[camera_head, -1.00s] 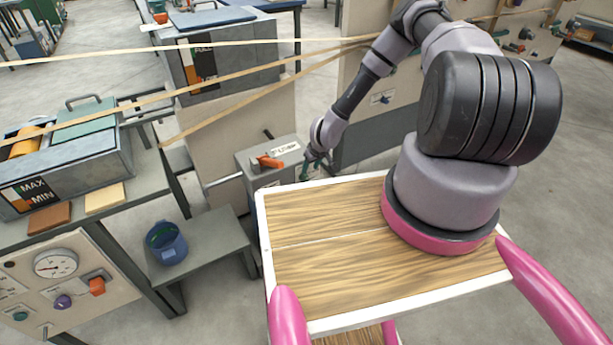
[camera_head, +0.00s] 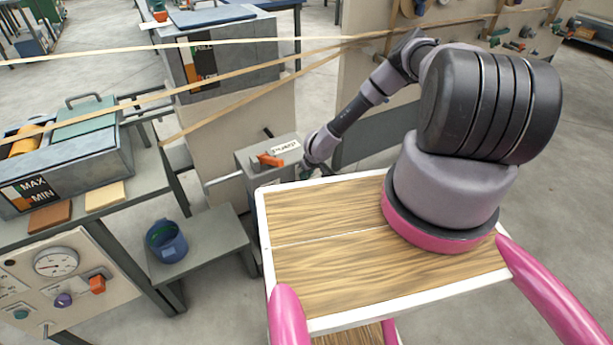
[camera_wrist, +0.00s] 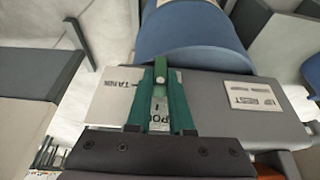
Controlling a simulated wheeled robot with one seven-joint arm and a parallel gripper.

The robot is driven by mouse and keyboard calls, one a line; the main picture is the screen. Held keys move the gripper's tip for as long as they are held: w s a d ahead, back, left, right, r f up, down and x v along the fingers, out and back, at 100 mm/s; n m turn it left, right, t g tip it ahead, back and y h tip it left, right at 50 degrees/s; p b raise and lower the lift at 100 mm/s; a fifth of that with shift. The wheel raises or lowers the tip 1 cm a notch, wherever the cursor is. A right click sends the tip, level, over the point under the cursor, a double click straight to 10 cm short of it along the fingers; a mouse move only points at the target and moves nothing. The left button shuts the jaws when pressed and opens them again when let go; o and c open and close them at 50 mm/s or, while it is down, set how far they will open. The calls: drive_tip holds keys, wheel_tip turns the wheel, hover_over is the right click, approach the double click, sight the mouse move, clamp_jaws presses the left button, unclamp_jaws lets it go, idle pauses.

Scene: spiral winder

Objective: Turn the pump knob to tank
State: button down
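The pump knob (camera_wrist: 161,76) is a narrow light-green bar in the middle of the wrist view, over a pale plate (camera_wrist: 112,98) lettered TANK on its left. More lettering lies below the knob, partly covered by my fingers. My gripper (camera_wrist: 161,68) has dark green fingers that close in on both sides of the knob and appear to touch it. In the head view my gripper (camera_head: 305,172) is low beside the grey box, just beyond the wooden top; its fingertips and the knob are hardly visible there.
A grey box (camera_head: 250,158) carries an orange handle (camera_head: 269,160) and a label. A plate lettered REST (camera_wrist: 249,95) is at right in the wrist view, with a blue rounded object (camera_wrist: 190,40) above. A blue bucket (camera_head: 167,243) stands on a low shelf. Pale bands cross overhead.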

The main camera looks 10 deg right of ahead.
drive_tip(key=shift+d, duration=0.1)
idle(0.3)
drive_tip(key=shift+w+d+y, duration=0.1)
drive_tip(key=shift+d+y, duration=0.1)
drive_tip(key=shift+y, duration=0.8)
drive_tip(key=shift+w+d+f+m+g+y, duration=0.1)
drive_tip(key=shift+d+f+m+g+y, duration=0.3)
drive_tip(key=shift+y, duration=1.5)
drive_tip(key=shift+f+m+g+y, duration=0.15)
drive_tip(key=shift+m+g+y, duration=0.5)
drive_tip(key=shift+y, duration=1.25)
drive_tip(key=shift+w+d+f+m+g+y, duration=0.1)
drive_tip(key=shift+d+f+m+g+y, duration=0.3)
drive_tip(key=shift+y, duration=1.5)
drive_tip(key=shift+a+r+m+y, duration=0.15)
drive_tip(key=shift+m+y, duration=0.1)
drive_tip(key=shift+y, duration=0.05)
drive_tip(key=c, duration=0.8)
unclamp_jaws()
